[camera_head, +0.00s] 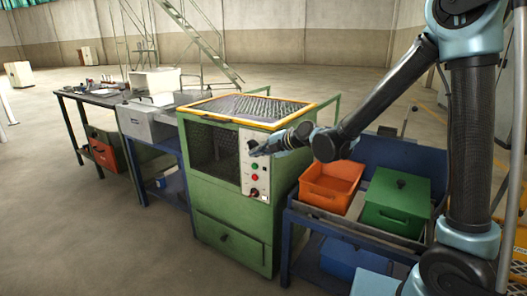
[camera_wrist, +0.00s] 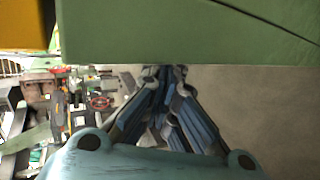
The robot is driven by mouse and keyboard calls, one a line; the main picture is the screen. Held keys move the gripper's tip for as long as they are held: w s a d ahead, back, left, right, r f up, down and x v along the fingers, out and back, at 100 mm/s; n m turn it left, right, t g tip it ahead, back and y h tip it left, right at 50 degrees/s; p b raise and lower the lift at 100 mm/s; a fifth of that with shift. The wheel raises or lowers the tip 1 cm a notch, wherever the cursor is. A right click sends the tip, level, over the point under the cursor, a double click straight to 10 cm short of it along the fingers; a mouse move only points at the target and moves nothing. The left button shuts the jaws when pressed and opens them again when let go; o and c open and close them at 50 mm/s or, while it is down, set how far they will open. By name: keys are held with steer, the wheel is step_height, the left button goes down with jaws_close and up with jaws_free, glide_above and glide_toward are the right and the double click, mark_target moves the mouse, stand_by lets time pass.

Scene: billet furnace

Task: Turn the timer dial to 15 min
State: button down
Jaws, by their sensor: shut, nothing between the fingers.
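The green furnace (camera_head: 234,225) stands in the middle of the head view, with a pale control panel (camera_head: 262,186) on its right front. A dark round shape at the panel's top, beside my fingertips, may be the timer dial; its pointer and marks are too small to read. My gripper (camera_head: 259,150) reaches in from the right to the panel's upper part, with its fingers shut and empty. I cannot tell whether they touch the dial. In the wrist view, the closed fingertips (camera_wrist: 163,72) are just below a green furnace edge (camera_wrist: 180,35); no dial shows there.
Red and green buttons sit lower on the panel. A yellow-framed mesh top (camera_head: 248,108) covers the furnace. To the right, an orange bin (camera_head: 329,187) and a green box (camera_head: 397,202) stand on a blue bench. Benches with tools stand left. The floor in front is clear.

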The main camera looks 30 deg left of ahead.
steer(key=shift+f, duration=0.2)
stand_by(0.6)
steer(key=shift+r, duration=0.1)
stand_by(1.0)
steer(key=shift+r, duration=0.75)
